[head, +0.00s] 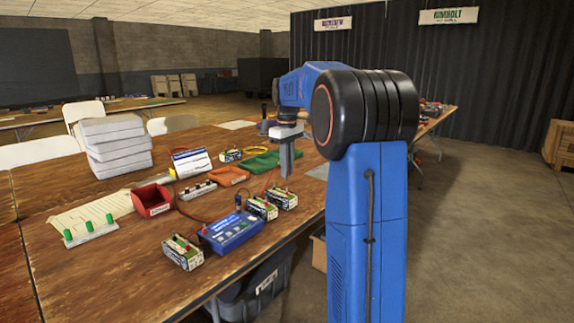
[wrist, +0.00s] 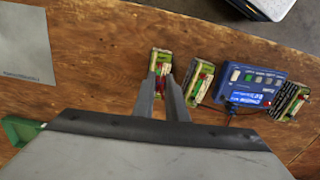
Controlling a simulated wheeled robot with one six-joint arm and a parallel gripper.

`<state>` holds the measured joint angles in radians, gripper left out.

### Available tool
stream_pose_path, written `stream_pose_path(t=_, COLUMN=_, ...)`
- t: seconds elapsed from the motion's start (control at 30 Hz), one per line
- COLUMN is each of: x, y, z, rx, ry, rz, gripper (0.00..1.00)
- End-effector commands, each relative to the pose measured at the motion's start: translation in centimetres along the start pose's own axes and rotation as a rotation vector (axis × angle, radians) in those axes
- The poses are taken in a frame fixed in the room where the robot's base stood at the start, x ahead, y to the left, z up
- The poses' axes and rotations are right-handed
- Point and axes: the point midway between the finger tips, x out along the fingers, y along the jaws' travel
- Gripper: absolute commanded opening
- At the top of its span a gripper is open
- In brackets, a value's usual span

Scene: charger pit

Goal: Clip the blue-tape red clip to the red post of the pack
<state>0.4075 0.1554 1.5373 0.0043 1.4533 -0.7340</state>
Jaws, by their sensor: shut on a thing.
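My gripper (head: 287,170) points down above the table, behind the right-hand battery pack (head: 284,199). In the wrist view my gripper (wrist: 161,82) has its fingers close together, shut on a small red thing that I take for the red clip. Its blue tape cannot be made out. The right-hand pack shows just beyond the fingertips in the wrist view (wrist: 162,58). A second pack (head: 262,208) stands beside it, next to the blue charger (head: 230,232). A third pack (head: 182,252) stands on the charger's other side. I cannot tell whether the clip touches a post.
A red bin (head: 152,200), an orange tray (head: 229,176) and a green tray (head: 262,162) lie on the table. A rack with green posts (head: 90,232) is at the left. Stacked white trays (head: 115,146) stand behind. Thin red leads cross the tabletop.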

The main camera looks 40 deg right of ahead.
Motion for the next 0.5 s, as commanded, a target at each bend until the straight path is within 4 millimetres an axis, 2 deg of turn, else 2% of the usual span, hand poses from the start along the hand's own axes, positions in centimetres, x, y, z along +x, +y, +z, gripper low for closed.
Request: stream_pose_path(t=0.5, x=2.5, y=0.0, z=0.0, rx=0.0, ry=0.0, rz=0.0, gripper=0.0)
